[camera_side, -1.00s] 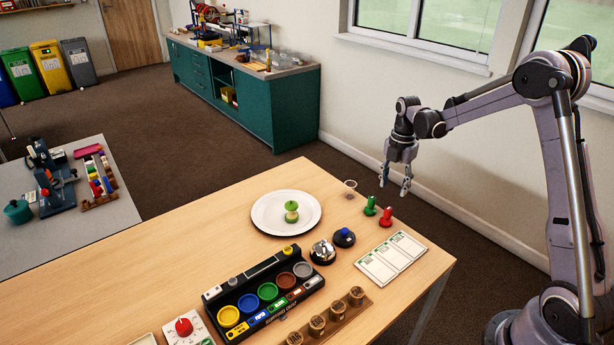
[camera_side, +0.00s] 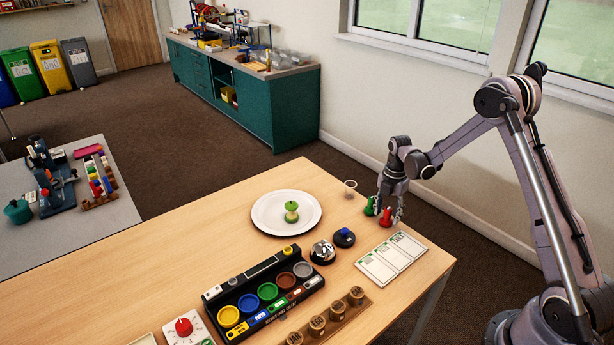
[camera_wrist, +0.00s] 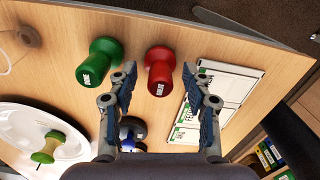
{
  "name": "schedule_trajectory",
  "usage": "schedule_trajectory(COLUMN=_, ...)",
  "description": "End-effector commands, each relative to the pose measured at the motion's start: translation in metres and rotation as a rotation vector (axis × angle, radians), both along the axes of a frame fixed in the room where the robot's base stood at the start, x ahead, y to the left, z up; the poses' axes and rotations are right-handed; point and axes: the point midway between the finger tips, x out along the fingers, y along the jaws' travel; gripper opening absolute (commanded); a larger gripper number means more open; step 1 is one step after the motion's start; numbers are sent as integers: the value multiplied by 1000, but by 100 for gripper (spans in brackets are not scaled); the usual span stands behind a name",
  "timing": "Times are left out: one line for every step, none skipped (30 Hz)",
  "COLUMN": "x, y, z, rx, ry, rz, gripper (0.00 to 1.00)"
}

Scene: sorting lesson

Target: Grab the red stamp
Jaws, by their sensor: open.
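The red stamp (camera_side: 386,217) stands upright near the far right edge of the table. In the wrist view the red stamp (camera_wrist: 159,72) lies ahead of and between my open fingers. My gripper (camera_side: 386,212) is lowered at the two stamps, fingers pointing down; it also shows in the wrist view (camera_wrist: 158,76). A finger partly covers the red stamp in the side view, and I cannot tell whether it touches. The green stamp (camera_wrist: 101,61) stands to the left of the red one, outside my left finger; in the side view it shows beside my gripper (camera_side: 369,207).
A white plate (camera_side: 267,222) with an apple core (camera_side: 291,210) lies to the left. A bell (camera_side: 322,252), a blue-topped black stamp (camera_side: 344,237) and white cards (camera_side: 390,257) are nearer.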

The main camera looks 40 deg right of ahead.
Motion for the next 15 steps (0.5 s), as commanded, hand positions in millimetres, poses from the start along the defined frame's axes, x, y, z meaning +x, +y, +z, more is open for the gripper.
schedule_trajectory(x=0, y=0, z=-2, rx=-1, ry=0, rz=0, gripper=50)
schedule_trajectory(x=0, y=0, z=-3, rx=-1, ry=0, rz=0, gripper=50)
schedule_trajectory(x=0, y=0, z=-3, rx=-1, ry=0, rz=0, gripper=50)
schedule_trajectory(x=0, y=0, z=-3, rx=-1, ry=0, rz=0, gripper=50)
schedule_trajectory(x=0, y=0, z=-3, rx=-1, ry=0, rz=0, gripper=50)
schedule_trajectory(x=0, y=0, z=-3, rx=-1, ry=0, rz=0, gripper=50)
schedule_trajectory(x=0, y=0, z=-3, rx=-1, ry=0, rz=0, gripper=50)
schedule_trajectory(x=0, y=0, z=-3, rx=-1, ry=0, rz=0, gripper=50)
schedule_trajectory(x=0, y=0, z=-3, rx=-1, ry=0, rz=0, gripper=38)
schedule_trajectory(x=0, y=0, z=-3, rx=-1, ry=0, rz=0, gripper=29)
schedule_trajectory(x=0, y=0, z=-3, rx=-1, ry=0, rz=0, gripper=21)
schedule_trajectory(x=0, y=0, z=-3, rx=-1, ry=0, rz=0, gripper=9)
schedule_trajectory(x=0, y=0, z=-3, rx=-1, ry=0, rz=0, gripper=1)
schedule_trajectory(x=0, y=0, z=-3, rx=-1, ry=0, rz=0, gripper=0)
schedule_trajectory(x=0, y=0, z=-3, rx=-1, ry=0, rz=0, gripper=0)
